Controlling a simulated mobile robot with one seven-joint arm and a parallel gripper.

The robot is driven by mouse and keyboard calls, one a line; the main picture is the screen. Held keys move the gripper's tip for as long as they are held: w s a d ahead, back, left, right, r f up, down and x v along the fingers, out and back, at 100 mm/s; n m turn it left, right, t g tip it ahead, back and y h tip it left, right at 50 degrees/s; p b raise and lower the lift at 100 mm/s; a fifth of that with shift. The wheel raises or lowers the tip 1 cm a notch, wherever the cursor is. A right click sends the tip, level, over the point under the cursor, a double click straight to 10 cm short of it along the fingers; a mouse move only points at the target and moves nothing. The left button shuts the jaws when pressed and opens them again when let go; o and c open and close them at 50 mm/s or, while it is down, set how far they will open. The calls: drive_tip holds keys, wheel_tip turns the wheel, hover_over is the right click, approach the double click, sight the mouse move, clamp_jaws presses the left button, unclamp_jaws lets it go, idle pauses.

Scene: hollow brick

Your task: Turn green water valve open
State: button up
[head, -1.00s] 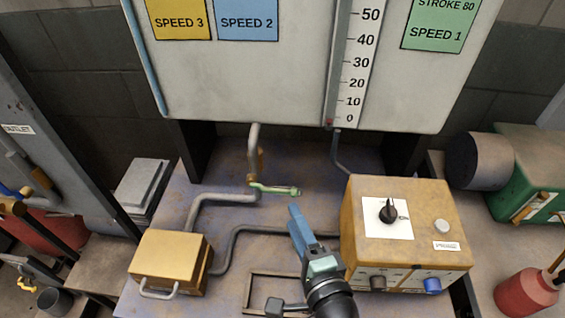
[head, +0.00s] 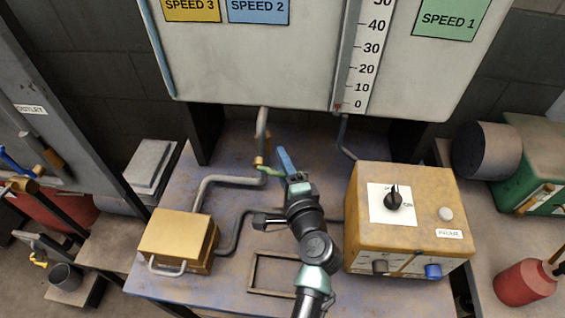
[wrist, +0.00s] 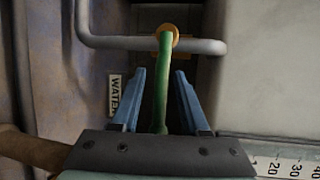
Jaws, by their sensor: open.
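The green valve handle (head: 273,170) sits on a brass fitting on the grey pipe below the large panel. In the head view my arm hides part of the handle. In the wrist view the green handle (wrist: 163,85) runs from the brass fitting (wrist: 167,36) down between my two blue fingers. My gripper (wrist: 160,73) is open, with one finger on each side of the handle and a visible gap to each. In the head view my gripper (head: 284,157) is at the handle, and its fingers overlap each other.
A yellow control box (head: 410,225) with a black knob stands right of my arm. A smaller yellow box (head: 177,237) stands at the left, joined to grey pipes (head: 228,181). A "WATER" label (wrist: 115,96) is beside the handle. The white panel (head: 250,62) rises behind.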

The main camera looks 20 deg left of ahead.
drive_tip(key=shift+c, duration=0.2)
clamp_jaws()
idle(1.2)
